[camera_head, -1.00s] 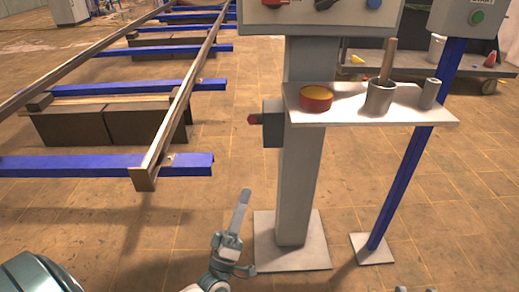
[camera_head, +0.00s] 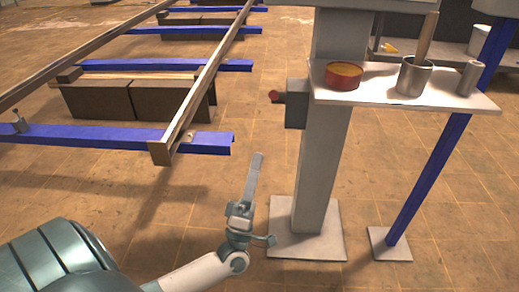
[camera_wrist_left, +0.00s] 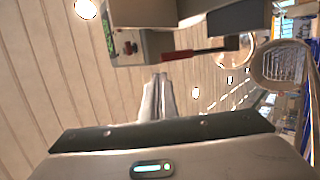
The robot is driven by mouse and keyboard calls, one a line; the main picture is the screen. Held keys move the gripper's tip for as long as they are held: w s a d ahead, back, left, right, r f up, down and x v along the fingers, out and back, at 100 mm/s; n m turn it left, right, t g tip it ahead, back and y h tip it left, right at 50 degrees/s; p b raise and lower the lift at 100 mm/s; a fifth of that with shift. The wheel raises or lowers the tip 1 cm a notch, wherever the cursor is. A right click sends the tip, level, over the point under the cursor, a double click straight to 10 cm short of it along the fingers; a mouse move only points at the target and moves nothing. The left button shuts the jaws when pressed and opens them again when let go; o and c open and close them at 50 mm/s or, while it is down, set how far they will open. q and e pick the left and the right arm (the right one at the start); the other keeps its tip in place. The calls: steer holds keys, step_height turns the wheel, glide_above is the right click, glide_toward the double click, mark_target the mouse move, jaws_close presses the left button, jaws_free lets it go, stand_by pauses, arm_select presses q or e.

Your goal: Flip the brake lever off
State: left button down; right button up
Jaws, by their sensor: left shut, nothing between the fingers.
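A small grey box (camera_head: 297,103) with a red-tipped part (camera_head: 276,96) is fixed to the left side of the grey post (camera_head: 318,165). It may be the brake lever's housing. My left gripper (camera_head: 256,163) is shut and empty, pointing up, below and left of that box and apart from it in the picture. I cannot tell the lever's setting. My right gripper is out of view.
A rail frame (camera_head: 175,133) with blue crossbars lies left. A blue leg (camera_head: 425,180) stands right.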

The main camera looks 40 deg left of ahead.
arm_select(q)
steer(key=x, duration=1.3)
steer(key=shift+r, duration=0.15)
steer(key=shift+r, duration=0.1)
